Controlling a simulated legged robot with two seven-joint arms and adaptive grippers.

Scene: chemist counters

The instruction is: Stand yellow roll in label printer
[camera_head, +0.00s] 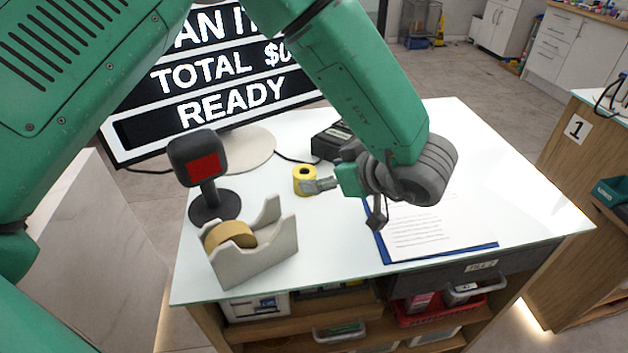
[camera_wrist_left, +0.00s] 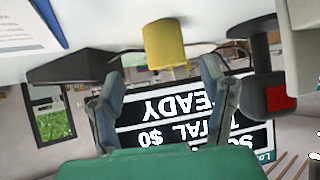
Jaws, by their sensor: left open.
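The yellow roll (camera_head: 304,180) stands upright on the white counter, its hole facing up. My left gripper (camera_head: 322,184) reaches in from the right, low over the counter, with its fingertips close to the roll. In the left wrist view, which is upside down, the roll (camera_wrist_left: 165,44) lies ahead between the two open fingers (camera_wrist_left: 161,70); contact cannot be told. A black box that looks like the label printer (camera_head: 328,143) sits behind the roll, partly hidden by my left arm. It also shows in the wrist view (camera_wrist_left: 75,67). My right gripper is not in view.
A tape dispenser (camera_head: 262,258) and a black scanner stand with a red face (camera_head: 203,165) are at the counter's left. A large screen (camera_head: 220,95) stands behind. A blue clipboard with paper (camera_head: 425,228) lies at the right. The counter's far right is clear.

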